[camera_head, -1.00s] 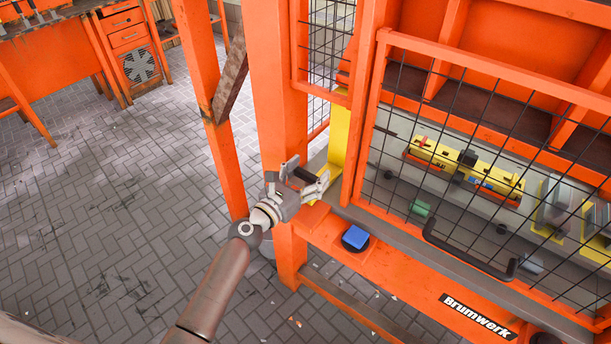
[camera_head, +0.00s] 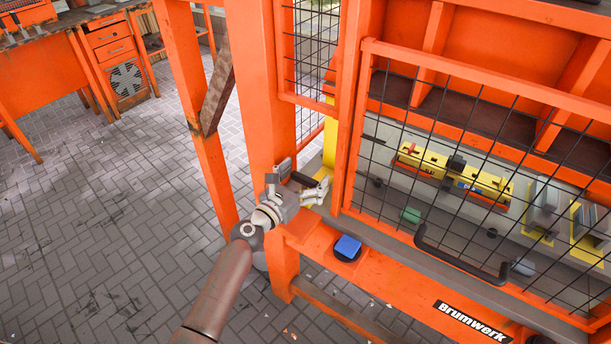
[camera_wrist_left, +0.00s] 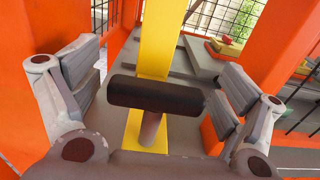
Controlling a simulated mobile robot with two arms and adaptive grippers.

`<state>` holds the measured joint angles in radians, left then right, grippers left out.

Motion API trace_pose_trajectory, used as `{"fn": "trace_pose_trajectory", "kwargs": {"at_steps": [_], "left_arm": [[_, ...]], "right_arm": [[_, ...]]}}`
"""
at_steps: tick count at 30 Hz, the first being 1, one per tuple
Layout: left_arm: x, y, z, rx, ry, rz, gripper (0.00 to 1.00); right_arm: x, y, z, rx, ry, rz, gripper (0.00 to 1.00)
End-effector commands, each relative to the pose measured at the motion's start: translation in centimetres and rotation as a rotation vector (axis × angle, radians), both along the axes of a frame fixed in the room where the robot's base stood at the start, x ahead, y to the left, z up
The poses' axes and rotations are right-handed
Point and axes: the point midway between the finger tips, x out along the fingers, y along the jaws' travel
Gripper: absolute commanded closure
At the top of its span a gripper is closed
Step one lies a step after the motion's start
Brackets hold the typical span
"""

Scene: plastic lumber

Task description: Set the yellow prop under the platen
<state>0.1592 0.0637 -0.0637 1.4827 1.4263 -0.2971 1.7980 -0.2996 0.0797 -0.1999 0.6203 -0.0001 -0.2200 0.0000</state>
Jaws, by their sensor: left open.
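The yellow prop (camera_wrist_left: 155,45) stands upright ahead of my left wrist camera, with a black cylindrical handle (camera_wrist_left: 155,96) on a short grey stem. In the head view, the prop (camera_head: 330,140) is partly hidden behind the orange frame and my gripper. My left gripper (camera_head: 298,186) is open at the handle. The orange, ribbed structure with a dark underside (camera_head: 490,122), probably the platen, is above the bed behind the mesh. My right gripper is out of view.
An orange post (camera_head: 257,90) stands close left of the gripper. A mesh guard with a black handle (camera_head: 460,258) covers the press front. A blue button (camera_head: 347,246) sits on the front beam. Yellow tooling (camera_head: 455,178) lies behind the mesh. Floor at left is clear.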

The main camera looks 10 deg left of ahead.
Motion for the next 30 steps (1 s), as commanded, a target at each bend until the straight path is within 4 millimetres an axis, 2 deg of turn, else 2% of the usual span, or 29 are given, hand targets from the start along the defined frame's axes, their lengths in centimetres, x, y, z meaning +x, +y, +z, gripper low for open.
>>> {"fn": "trace_pose_trajectory", "kwargs": {"at_steps": [8,21,30], "left_arm": [[-0.9,0.3,-0.1,0.001,0.001,0.000,0.07],[-8.1,2.9,-0.2,0.000,0.002,0.000,0.07],[-11.0,4.0,0.0,0.000,0.000,-0.001,0.07]], "right_arm": [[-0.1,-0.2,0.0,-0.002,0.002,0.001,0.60],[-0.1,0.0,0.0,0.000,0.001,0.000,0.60],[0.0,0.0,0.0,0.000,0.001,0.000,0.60]]}}
